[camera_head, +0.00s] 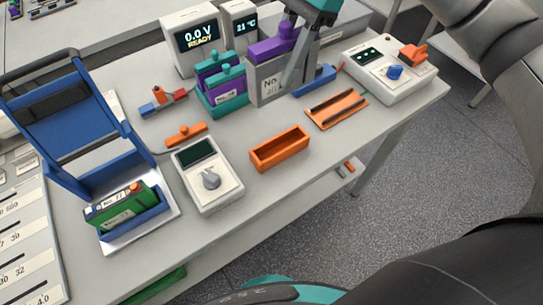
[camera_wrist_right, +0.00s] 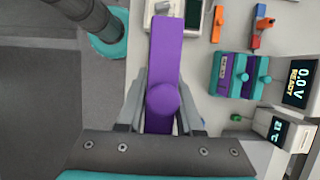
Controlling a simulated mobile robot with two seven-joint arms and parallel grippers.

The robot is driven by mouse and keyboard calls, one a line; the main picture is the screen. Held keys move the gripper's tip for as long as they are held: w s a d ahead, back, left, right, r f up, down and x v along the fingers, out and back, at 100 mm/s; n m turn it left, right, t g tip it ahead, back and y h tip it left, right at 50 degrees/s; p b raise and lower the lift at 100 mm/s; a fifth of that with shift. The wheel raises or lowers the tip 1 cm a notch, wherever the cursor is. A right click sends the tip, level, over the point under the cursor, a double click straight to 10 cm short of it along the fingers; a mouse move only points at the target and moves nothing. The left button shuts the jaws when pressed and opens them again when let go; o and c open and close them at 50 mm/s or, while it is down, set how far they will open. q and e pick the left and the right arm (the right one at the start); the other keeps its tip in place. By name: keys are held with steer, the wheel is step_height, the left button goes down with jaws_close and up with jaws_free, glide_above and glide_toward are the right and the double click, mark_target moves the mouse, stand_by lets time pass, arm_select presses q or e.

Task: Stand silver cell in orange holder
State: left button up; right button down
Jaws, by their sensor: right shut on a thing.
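The silver cell (camera_head: 268,84) is a grey block with a purple top and a "No." label, upright near the back of the table in the head view. My right gripper (camera_head: 289,42) comes from above and is shut on the cell's purple knob. In the right wrist view the purple top (camera_wrist_right: 165,50) runs between the two fingers of the gripper (camera_wrist_right: 162,100). Whether the cell's base touches the table is unclear. The orange holder (camera_head: 280,160) is an empty open-topped box near the table's front edge, in front of the cell. My left gripper is not in view.
A teal holder (camera_head: 222,105) with purple cells stands left of the silver cell. An orange tray (camera_head: 345,115) with dark strips lies right of the holder. A meter (camera_head: 215,190) stands left of it. A green cell (camera_head: 120,210) sits in a blue cradle.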

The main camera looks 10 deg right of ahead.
glide_above(281, 138)
steer(key=s, duration=0.2)
step_height(281, 138, down, 15)
steer(key=x, duration=0.4)
steer(key=shift+w+d+f, duration=0.25)
steer(key=shift+w+f, duration=0.05)
steer(key=shift+f, duration=0.25)
steer(key=shift+s+f, duration=0.1)
steer(key=shift+s, duration=0.05)
steer(key=shift+b, duration=0.3)
